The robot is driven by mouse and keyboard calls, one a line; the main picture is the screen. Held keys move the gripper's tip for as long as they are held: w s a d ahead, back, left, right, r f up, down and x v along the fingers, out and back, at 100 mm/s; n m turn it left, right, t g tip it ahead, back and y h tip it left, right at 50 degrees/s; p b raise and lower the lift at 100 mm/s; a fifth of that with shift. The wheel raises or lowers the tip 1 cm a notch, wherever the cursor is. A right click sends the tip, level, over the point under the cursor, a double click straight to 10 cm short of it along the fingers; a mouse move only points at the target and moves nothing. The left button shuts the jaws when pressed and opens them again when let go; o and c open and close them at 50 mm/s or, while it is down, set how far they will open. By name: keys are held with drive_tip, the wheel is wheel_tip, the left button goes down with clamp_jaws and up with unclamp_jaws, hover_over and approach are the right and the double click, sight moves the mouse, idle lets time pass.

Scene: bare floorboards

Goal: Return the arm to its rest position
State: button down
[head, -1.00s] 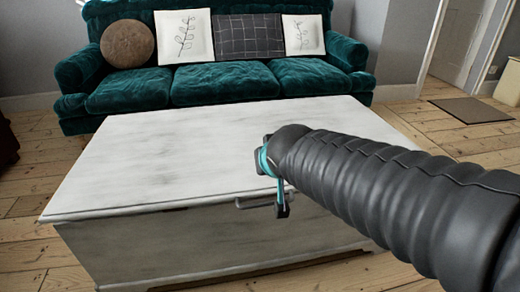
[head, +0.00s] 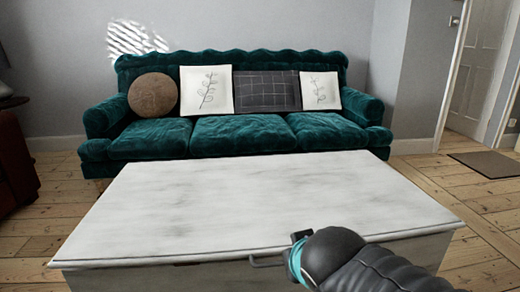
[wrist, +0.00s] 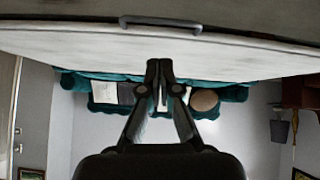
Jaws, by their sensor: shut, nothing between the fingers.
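My gripper (wrist: 160,68) shows in the wrist view with its two dark fingers together and nothing between them. In the head view my arm comes in from the lower right, and the gripper end is near the front edge of the white chest (head: 250,205), just right of its grey handle (head: 268,263). The fingers themselves are mostly hidden in the head view. The wrist view is upside down and shows the handle (wrist: 160,23) above the fingertips, apart from them.
A green velvet sofa (head: 240,135) with several cushions stands behind the chest. A doormat (head: 488,163) lies on the floorboards by the door at the right. Dark red furniture (head: 15,165) is at the left edge. The chest top is bare.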

drive_tip(key=s+d+r+m+g+p, duration=0.2)
drive_tip(key=s+d+r+p, duration=0.3)
drive_tip(key=s+d+p, duration=0.3)
drive_tip(key=shift+s+r+m+g+h+p, duration=0.3)
drive_tip(key=shift+s+r+g+h+p, duration=0.1)
drive_tip(key=shift+s+g, duration=0.2)
idle(1.5)
